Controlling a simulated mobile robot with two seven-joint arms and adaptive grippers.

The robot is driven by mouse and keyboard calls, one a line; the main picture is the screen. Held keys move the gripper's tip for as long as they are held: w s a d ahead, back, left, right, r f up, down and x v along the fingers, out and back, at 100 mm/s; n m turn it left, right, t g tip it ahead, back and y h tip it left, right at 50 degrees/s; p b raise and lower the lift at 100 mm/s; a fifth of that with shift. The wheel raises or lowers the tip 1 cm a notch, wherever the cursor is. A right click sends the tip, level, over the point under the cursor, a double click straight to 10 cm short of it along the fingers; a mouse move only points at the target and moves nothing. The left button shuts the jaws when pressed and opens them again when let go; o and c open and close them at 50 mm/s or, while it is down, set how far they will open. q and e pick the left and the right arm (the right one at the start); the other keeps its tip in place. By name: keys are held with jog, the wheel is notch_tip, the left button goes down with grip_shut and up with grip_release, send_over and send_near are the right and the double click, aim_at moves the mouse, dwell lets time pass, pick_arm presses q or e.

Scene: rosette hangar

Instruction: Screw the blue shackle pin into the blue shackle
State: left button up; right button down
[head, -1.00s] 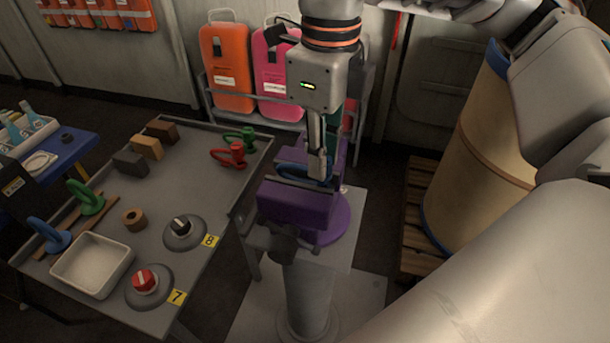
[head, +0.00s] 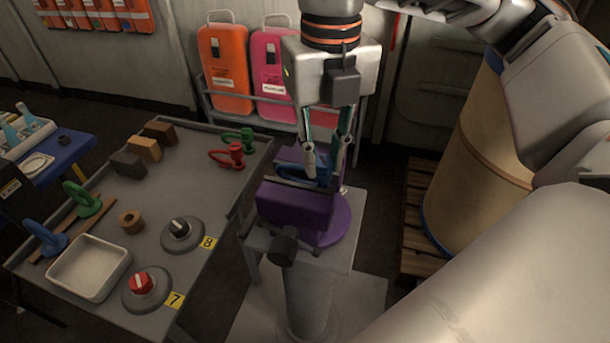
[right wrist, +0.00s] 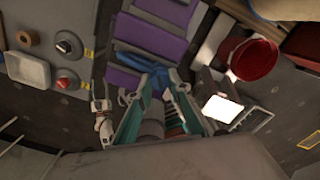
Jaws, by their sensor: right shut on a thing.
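My right gripper (head: 324,174) points down over a purple vise (head: 292,208) on a pedestal. It is shut on the blue shackle pin, which is mostly hidden between its fingertips. The blue shackle (head: 316,183) shows just below and beside the fingertips, at the vise jaws. I cannot tell how deep the pin sits in it.
A grey table (head: 205,185) stands left, with red (head: 232,153) and green (head: 240,137) shackles, several blocks, a white tray (head: 90,295) and two knobs. Orange (head: 225,70) and pink cases stand behind. A tan barrel (head: 480,150) stands right of the vise.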

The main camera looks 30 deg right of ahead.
jog(key=m, duration=0.2)
jog(key=shift+m, duration=0.4)
jog(key=shift+f+m, duration=0.1)
jog(key=shift+m, duration=1)
jog(key=m, duration=0.6)
jog(key=shift+m, duration=0.8)
jog(key=m, duration=0.3)
jog(key=shift+m, duration=0.3)
jog(key=m, duration=0.6)
jog(key=shift+f, duration=0.15)
